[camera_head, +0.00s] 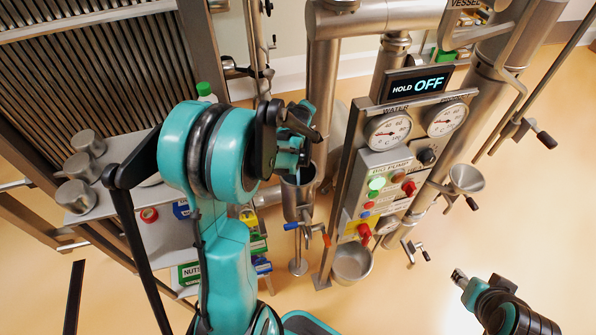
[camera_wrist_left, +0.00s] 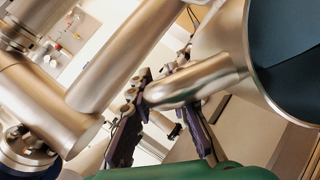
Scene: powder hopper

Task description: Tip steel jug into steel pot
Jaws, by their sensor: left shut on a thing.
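My left gripper (camera_head: 298,140) is above a steel vessel (camera_head: 297,196) in the head view, and my own arm hides much of that area. In the left wrist view its fingers (camera_wrist_left: 166,112) are shut on the curved handle of the steel jug (camera_wrist_left: 235,75). The jug's wide mouth and dark inside show at the right edge. I cannot tell whether the jug is upright or tilted. A steel pot-like bowl (camera_head: 352,263) sits below the control panel; I cannot tell which vessel is the task's pot. My right gripper (camera_head: 460,279) is far off at lower right, its jaws unclear.
Several steel vessels (camera_head: 76,196) stand on a shelf at left. Steel pipes (camera_head: 322,100) crowd the back.

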